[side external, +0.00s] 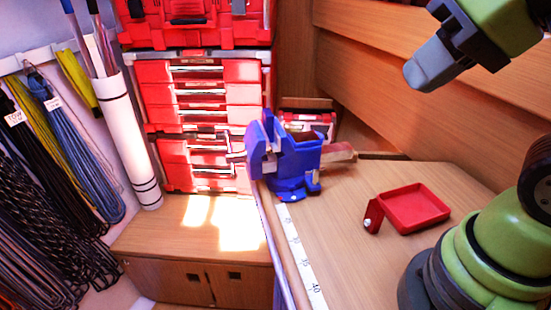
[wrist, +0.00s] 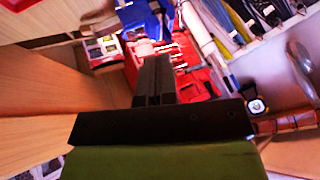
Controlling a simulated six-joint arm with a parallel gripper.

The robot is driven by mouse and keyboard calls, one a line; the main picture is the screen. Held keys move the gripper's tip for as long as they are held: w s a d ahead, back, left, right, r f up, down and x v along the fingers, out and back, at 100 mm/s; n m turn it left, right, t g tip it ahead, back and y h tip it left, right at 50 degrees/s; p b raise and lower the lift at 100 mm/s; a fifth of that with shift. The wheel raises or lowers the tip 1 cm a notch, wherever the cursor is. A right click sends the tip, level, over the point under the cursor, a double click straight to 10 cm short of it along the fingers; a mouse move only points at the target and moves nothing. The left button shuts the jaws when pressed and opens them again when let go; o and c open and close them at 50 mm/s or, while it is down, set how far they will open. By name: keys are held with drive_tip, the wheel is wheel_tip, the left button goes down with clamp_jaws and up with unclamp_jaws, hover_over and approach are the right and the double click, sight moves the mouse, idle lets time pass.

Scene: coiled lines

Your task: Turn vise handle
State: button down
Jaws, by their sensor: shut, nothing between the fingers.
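The blue vise (side external: 293,160) is mounted at the left corner of the wooden bench. A thin grey bar with a small end shows at its left side (side external: 236,156), which looks like the vise handle. In the wrist view part of the blue vise (wrist: 140,15) shows at the top. My gripper (side external: 415,80) is high at the upper right in the side view, well apart from the vise. In the wrist view its dark fingers (wrist: 153,75) are together with nothing held. I cannot make out the handle clearly in the wrist view.
A red tray (side external: 414,210) and a small red piece (side external: 373,216) lie on the bench (side external: 350,265). A measuring tape (side external: 300,255) runs along its edge. Red drawers (side external: 205,90) stand behind. Coiled lines (side external: 75,155) and a white tube (side external: 127,140) are at left.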

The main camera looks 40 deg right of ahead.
drive_tip(key=w+a+g+h, duration=0.1)
drive_tip(key=w+h, duration=0.1)
drive_tip(key=w, duration=1.1)
drive_tip(key=m+h, duration=0.1)
drive_tip(key=h, duration=0.1)
hover_over(228, 138)
drive_tip(key=s+a, duration=0.2)
drive_tip(key=s, duration=0.6)
wheel_tip(228, 138, down, 8)
drive_tip(key=f, duration=0.1)
drive_tip(key=x, duration=1.3)
drive_tip(key=shift+w+a+f, duration=0.1)
drive_tip(key=shift+a, duration=0.25)
drive_tip(key=shift+w+d+f+g+y, duration=0.3)
drive_tip(key=shift+w+f+g+y, duration=0.2)
drive_tip(key=shift+g, duration=0.4)
drive_tip(key=shift+r, duration=0.1)
